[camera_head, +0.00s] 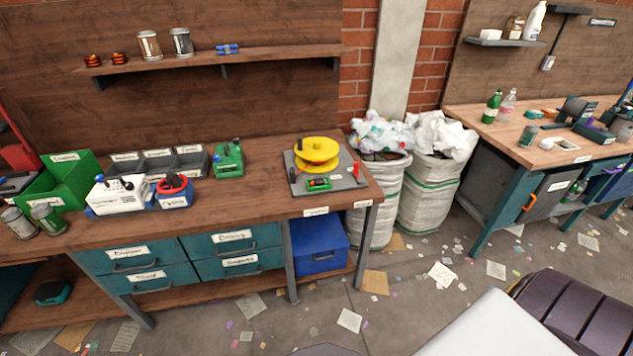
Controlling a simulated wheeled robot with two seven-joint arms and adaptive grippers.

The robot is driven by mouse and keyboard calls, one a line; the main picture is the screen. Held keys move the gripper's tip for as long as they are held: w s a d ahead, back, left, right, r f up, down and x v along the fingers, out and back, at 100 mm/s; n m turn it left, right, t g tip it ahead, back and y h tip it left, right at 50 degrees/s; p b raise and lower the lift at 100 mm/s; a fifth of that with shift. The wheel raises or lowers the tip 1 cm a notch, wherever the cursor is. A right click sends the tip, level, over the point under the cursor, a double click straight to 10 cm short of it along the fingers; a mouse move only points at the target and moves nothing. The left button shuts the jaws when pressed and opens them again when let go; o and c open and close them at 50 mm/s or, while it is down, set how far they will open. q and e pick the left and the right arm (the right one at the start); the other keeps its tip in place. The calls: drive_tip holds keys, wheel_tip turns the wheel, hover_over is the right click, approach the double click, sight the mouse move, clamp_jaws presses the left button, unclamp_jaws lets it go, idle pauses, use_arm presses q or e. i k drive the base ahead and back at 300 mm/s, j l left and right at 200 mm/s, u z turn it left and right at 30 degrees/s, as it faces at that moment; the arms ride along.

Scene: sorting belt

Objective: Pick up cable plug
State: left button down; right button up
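I cannot make out a cable plug for certain. A yellow reel (317,150) sits on a grey board (343,183) at the right end of the left workbench. A small green and red piece (319,184) lies at the front of the board. A small red upright piece (356,169) stands at the board's right side. Either is too small to identify as the plug. Neither of my grippers shows in the head view.
The left workbench (265,180) also holds a green device (229,160), grey bins (190,162), a white box (117,195) and green containers (75,168). White sacks (432,190) stand between the benches. A second workbench (470,118) is at right. Scraps litter the floor.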

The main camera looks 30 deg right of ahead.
sight(319, 181)
drive_tip(key=l+u, duration=0.25)
drive_tip(key=l, duration=0.35)
drive_tip(key=i+l+u, duration=0.1)
drive_tip(key=l+u, duration=0.2)
drive_tip(key=l, duration=0.35)
drive_tip(key=l+u, duration=0.25)
drive_tip(key=l, duration=0.35)
drive_tip(key=k+l+u, duration=0.15)
drive_tip(key=l+u, duration=0.15)
drive_tip(key=l, duration=0.25)
drive_tip(key=k+l+u, duration=0.25)
drive_tip(key=l, duration=0.35)
drive_tip(key=k+l+u, duration=0.1)
drive_tip(key=l+u, duration=0.2)
drive_tip(key=l, duration=0.25)
drive_tip(key=k+l+u, duration=0.25)
drive_tip(key=l, duration=0.25)
drive_tip(key=k+l+u, duration=0.25)
drive_tip(key=k+l, duration=0.1)
drive_tip(key=l, duration=0.05)
